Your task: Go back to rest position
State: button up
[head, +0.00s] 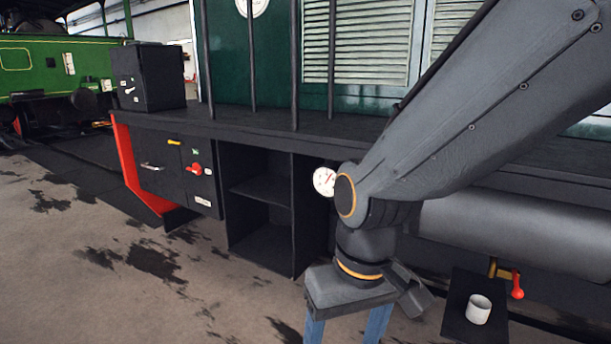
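My gripper (346,328) hangs at the bottom middle of the head view, pointing down in front of the tram's side. Its two blue fingers stand wide apart, with only the floor visible between them. The fingertips are cut off by the bottom edge of the picture. My arm comes in from the upper right and bends down to the wrist, hiding part of the tram's side.
The tram's dark running board (270,130) carries a black box (147,77). Below are a panel with a red knob (195,168), open shelves (262,190) and a gauge (323,181). A white cup (478,309) sits below a red-handled tap (517,286). Floor (90,270) at left is clear.

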jog(key=s+d+r+m+p, duration=0.1)
jog(key=d+r+m+p, duration=0.1)
jog(key=d+r+p, duration=0.5)
jog(key=s+d+r+m+h+p, duration=0.1)
jog(key=d+r+p, duration=0.5)
jog(key=r+p, duration=0.4)
jog(key=p, duration=0.4)
jog(key=shift+d+m, duration=0.4)
